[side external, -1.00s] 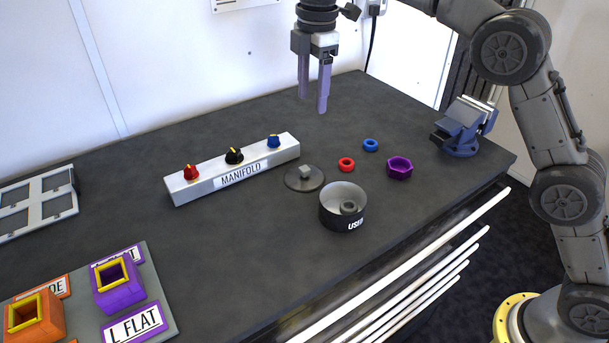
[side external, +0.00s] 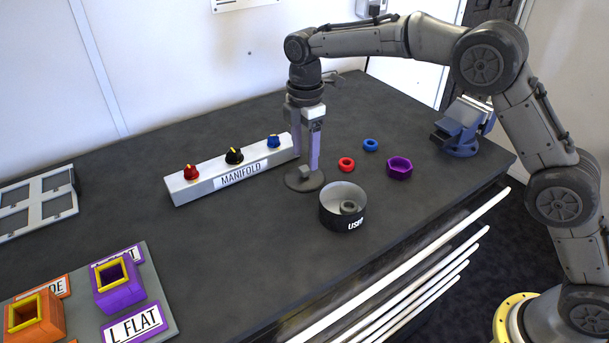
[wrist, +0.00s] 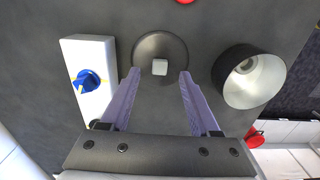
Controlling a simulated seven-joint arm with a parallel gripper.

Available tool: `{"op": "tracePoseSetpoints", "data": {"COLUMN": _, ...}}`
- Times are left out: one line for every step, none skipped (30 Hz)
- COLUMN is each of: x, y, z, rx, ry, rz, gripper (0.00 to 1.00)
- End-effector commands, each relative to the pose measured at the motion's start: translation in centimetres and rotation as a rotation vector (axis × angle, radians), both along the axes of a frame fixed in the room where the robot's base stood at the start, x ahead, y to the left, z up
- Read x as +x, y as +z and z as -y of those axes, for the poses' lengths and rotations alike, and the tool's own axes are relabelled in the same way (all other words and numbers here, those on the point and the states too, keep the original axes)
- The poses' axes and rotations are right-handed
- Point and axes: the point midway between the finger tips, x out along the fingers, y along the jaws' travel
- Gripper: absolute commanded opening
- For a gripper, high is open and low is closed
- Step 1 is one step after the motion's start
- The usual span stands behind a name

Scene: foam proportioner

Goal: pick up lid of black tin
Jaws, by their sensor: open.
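The lid (side external: 304,181) is a dark round disc with a small grey block knob, lying flat on the table between the manifold and the tin. In the wrist view the lid (wrist: 146,48) lies just beyond my fingertips, its pale square knob roughly in line with the gap between them. The black tin (side external: 342,208) stands upright and uncovered to the right of the lid, with a dark ring-like item inside; it also shows in the wrist view (wrist: 232,78). My gripper (side external: 308,164) is open and empty, pointing down just above the lid. Any finger contact with the knob is unclear.
The white manifold block (side external: 234,170) with red, black and blue knobs is close on the left. A red ring (side external: 346,164), a blue ring (side external: 371,145) and a purple hexagonal nut (side external: 399,168) lie to the right. A blue vise (side external: 462,128) stands farther right.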

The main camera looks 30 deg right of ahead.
Motion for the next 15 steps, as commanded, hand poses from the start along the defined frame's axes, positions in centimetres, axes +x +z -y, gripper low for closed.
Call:
{"op": "tracePoseSetpoints", "data": {"x": 0.0, "y": -1.0, "z": -0.1, "rx": -0.001, "ry": 0.0, "rz": -0.005, "gripper": 0.62}}
{"op": "tracePoseSetpoints", "data": {"x": 0.0, "y": -1.4, "z": -0.1, "rx": -0.001, "ry": 0.0, "rz": -0.004, "gripper": 0.62}}
{"op": "tracePoseSetpoints", "data": {"x": 0.0, "y": -1.9, "z": -0.1, "rx": -0.001, "ry": 0.0, "rz": -0.005, "gripper": 0.62}}
{"op": "tracePoseSetpoints", "data": {"x": 0.0, "y": -2.3, "z": -0.1, "rx": -0.001, "ry": 0.0, "rz": -0.004, "gripper": 0.62}}
{"op": "tracePoseSetpoints", "data": {"x": 0.0, "y": -2.6, "z": -0.1, "rx": -0.001, "ry": 0.0, "rz": -0.004, "gripper": 0.62}}
{"op": "tracePoseSetpoints", "data": {"x": 0.0, "y": -2.9, "z": -0.1, "rx": -0.001, "ry": 0.0, "rz": -0.003, "gripper": 0.62}}
{"op": "tracePoseSetpoints", "data": {"x": 0.0, "y": -3.0, "z": -0.1, "rx": -0.001, "ry": 0.0, "rz": -0.002, "gripper": 0.62}}
{"op": "tracePoseSetpoints", "data": {"x": 0.0, "y": -3.2, "z": -0.1, "rx": 0.0, "ry": 0.0, "rz": -0.002, "gripper": 0.62}}
{"op": "tracePoseSetpoints", "data": {"x": 0.0, "y": -3.3, "z": -0.1, "rx": 0.0, "ry": 0.0, "rz": -0.001, "gripper": 0.62}}
{"op": "tracePoseSetpoints", "data": {"x": 0.0, "y": -3.3, "z": -0.1, "rx": 0.0, "ry": 0.0, "rz": -0.001, "gripper": 0.62}}
{"op": "tracePoseSetpoints", "data": {"x": 0.0, "y": -3.3, "z": -0.1, "rx": 0.0, "ry": 0.0, "rz": -0.001, "gripper": 0.62}}
{"op": "tracePoseSetpoints", "data": {"x": 0.0, "y": -3.3, "z": -0.1, "rx": 0.0, "ry": 0.0, "rz": -0.001, "gripper": 0.62}}
{"op": "tracePoseSetpoints", "data": {"x": 0.0, "y": -3.3, "z": -0.1, "rx": 0.0, "ry": 0.0, "rz": -0.001, "gripper": 0.62}}
{"op": "tracePoseSetpoints", "data": {"x": 0.0, "y": -3.3, "z": -0.1, "rx": 0.0, "ry": 0.0, "rz": -0.001, "gripper": 0.62}}
{"op": "tracePoseSetpoints", "data": {"x": 0.0, "y": -3.3, "z": -0.1, "rx": 0.0, "ry": 0.0, "rz": -0.001, "gripper": 0.62}}
